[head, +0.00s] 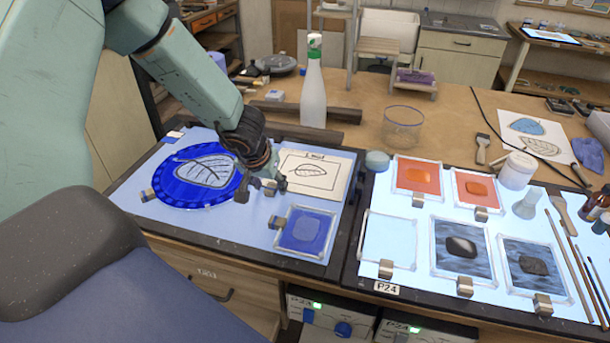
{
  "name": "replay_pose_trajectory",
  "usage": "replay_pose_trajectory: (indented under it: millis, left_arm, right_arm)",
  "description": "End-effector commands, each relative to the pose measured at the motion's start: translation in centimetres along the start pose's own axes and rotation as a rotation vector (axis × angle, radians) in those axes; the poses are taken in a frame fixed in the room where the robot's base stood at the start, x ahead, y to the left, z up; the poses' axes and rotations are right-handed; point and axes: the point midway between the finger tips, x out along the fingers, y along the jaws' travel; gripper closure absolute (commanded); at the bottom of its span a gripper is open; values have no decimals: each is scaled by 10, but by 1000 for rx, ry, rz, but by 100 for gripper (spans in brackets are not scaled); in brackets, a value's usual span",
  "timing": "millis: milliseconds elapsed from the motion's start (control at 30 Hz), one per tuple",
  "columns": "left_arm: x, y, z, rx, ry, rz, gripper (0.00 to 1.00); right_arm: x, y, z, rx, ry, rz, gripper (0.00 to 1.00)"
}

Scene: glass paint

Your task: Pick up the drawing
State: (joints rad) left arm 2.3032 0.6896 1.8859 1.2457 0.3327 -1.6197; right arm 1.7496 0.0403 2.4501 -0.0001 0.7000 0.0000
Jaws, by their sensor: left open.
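A leaf drawing (325,178) on a pale sheet with a dark clip at its top lies flat on the left light panel (195,228). My left gripper (264,190) is open, just left of this sheet and low over the panel, between it and a round blue glass plate (170,192) with a leaf pattern. I cannot tell whether the fingers touch anything. Another paper with two leaf drawings (548,127) lies at the back right of the table. My right gripper is not in view.
A framed blue glass tile (305,230) lies in front of the clipped sheet. The right light panel (410,283) holds several framed tiles, a white jar (517,170) and brushes. A white spray bottle (313,95) and a glass bowl (402,127) stand behind.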

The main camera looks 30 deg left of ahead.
Motion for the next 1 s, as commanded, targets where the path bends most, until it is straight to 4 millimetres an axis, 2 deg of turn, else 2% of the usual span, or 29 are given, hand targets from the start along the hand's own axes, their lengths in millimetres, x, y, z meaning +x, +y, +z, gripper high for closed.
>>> replay_pose_trajectory:
  millis: [67,633,1000]
  left_arm:
    - [0,0,-1,0,0,0,51]
    - [0,0,-1,1,0,0,99]
    - [0,0,-1,1,0,0,100]
  right_arm:
    - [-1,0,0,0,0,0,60]
    - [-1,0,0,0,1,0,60]
    - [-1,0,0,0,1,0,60]
